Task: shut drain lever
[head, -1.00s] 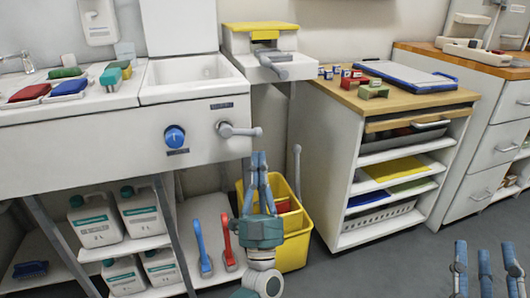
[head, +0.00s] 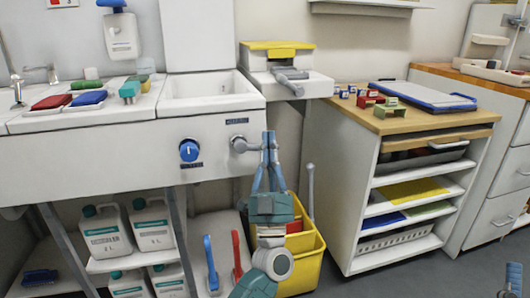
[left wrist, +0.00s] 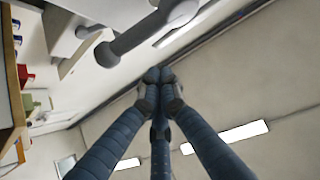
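The drain lever (head: 250,146) is a grey handle on the right of the white sink unit's front. It points roughly sideways to the right from its round pivot, its outer end partly hidden by my left gripper. My left gripper (head: 269,136) is upright at the lever's outer end, fingertips together and nothing between them. In the left wrist view the lever (left wrist: 140,38) shows above the closed fingertips (left wrist: 160,76), with a gap in the picture; contact cannot be told. Only a fingertip of my right gripper (head: 513,277) shows at the lower right.
A blue knob (head: 189,151) is left of the lever. A yellow bucket (head: 308,262) stands below, behind my left arm. A wooden-topped shelf unit (head: 350,190) is to the right. White jugs (head: 103,235) stand under the sink. Grey floor is clear at the lower right.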

